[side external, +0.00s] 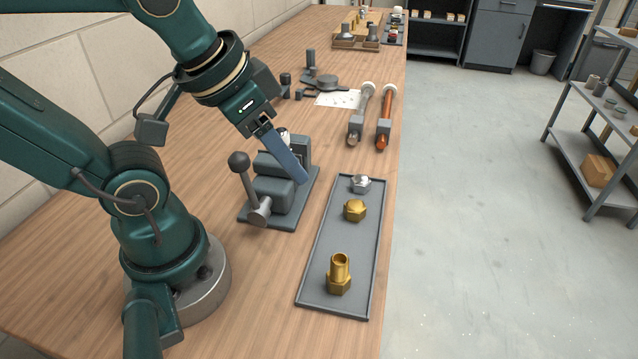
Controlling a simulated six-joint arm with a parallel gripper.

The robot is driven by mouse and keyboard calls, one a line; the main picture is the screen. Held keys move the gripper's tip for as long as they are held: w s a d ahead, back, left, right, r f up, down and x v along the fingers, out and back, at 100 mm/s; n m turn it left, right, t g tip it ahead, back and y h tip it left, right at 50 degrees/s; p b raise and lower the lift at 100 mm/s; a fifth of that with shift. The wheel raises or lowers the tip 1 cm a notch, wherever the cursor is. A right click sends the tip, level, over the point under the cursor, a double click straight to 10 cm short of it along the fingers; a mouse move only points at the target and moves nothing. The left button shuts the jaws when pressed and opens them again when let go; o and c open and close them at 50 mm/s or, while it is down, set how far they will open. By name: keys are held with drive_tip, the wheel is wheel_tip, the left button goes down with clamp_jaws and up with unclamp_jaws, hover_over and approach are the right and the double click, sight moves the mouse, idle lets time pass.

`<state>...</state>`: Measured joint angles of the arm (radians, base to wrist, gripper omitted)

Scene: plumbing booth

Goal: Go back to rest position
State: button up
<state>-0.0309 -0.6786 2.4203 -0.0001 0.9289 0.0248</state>
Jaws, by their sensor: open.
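My green arm reaches over the wooden bench from its round base at the left. My gripper (287,156) points down and to the right above a grey vise-like fixture (283,190) with a ball-ended lever (240,163). The gripper's blue-grey fingers overlap the fixture in this view; I cannot tell whether they touch it. The gripper is open, and I see nothing held in it. A grey tray (345,236) lies to the right of the fixture. It holds a silver nut (361,184), a brass cap (355,210) and an upright brass fitting (339,274).
Two tools, one grey (361,115) and one copper-coloured (386,117), lie behind the tray. A white sheet (338,99) and dark tools are further back. A tiled wall (70,45) runs along the left. The bench's right edge is just past the tray.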

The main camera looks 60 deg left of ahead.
drive_tip(key=shift+s+d+f, duration=0.3)
drive_tip(key=shift+s+f, duration=0.15)
drive_tip(key=shift+s, duration=0.1)
